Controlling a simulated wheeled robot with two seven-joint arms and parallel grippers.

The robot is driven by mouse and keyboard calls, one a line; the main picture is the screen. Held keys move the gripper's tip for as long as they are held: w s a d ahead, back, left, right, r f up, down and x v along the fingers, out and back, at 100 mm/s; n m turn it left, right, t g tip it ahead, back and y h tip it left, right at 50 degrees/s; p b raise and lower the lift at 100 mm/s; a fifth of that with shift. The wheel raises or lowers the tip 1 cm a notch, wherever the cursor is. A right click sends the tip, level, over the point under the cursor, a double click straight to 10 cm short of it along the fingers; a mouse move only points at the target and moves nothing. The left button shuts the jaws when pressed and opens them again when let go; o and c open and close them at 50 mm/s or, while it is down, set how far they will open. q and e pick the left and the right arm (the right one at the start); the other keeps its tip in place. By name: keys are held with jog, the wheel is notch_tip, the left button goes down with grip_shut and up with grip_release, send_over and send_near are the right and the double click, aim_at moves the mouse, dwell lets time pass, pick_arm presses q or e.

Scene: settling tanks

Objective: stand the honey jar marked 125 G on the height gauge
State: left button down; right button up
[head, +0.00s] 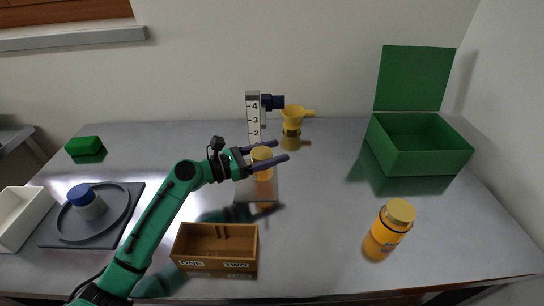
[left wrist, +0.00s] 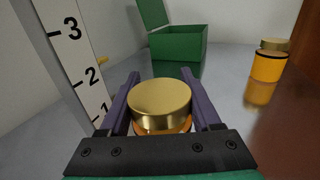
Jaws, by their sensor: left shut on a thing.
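A honey jar with a gold lid (head: 262,153) is between the fingers of my left gripper (head: 281,151), which is shut on it. In the left wrist view its lid (left wrist: 160,100) fills the space between the fingers; no weight marking is readable there. The height gauge (head: 254,110) has an upright white scale with numbers and a flat base plate (head: 256,192). The held jar is in front of the scale and appears over the plate; I cannot tell whether it touches it. A second, larger-looking honey jar (head: 388,230) stands at the right. My right gripper is not in view.
A brown box (head: 215,262) marked ONE and TWO is at the front. A green open box (head: 415,160) is at the back right, a yellow funnel (head: 292,117) behind the gauge. A dark tray (head: 130,200) with a blue-lidded jar (head: 87,203) lies left.

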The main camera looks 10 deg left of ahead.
pick_arm(q)
notch_tip(320, 180, down, 2)
jog(key=shift+a+f, duration=0.2)
jog(key=shift+f, duration=0.1)
jog(key=shift+c, duration=0.5)
grip_release()
